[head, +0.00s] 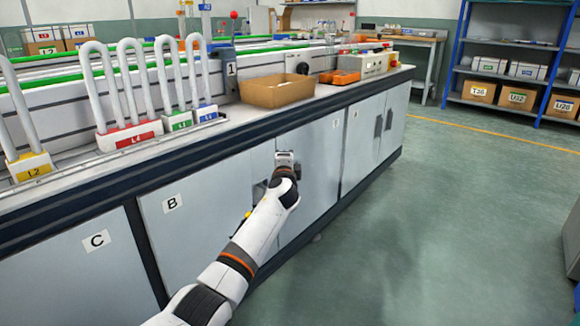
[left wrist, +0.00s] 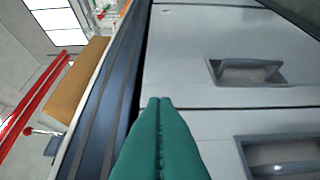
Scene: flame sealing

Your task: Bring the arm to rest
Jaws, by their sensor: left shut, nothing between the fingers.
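My left arm (head: 258,222) reaches in from the bottom of the head view, with its hand (head: 285,160) in front of the grey cabinet doors. The fingers are hidden there. In the left wrist view my left gripper (left wrist: 158,104) shows as two green fingers pressed together with nothing between them. Its tips are near the dark edge of the bench, in front of the grey cabinet front. I cannot tell whether they touch it. My right gripper is not in view.
The cabinet (head: 310,175) has recessed handles, one upper (left wrist: 248,74) and one lower (left wrist: 285,160) in the wrist view. A cardboard tray (head: 276,92) and white tube racks, one with a red label (head: 130,136), stand on the bench. The green floor (head: 440,200) to the right is clear.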

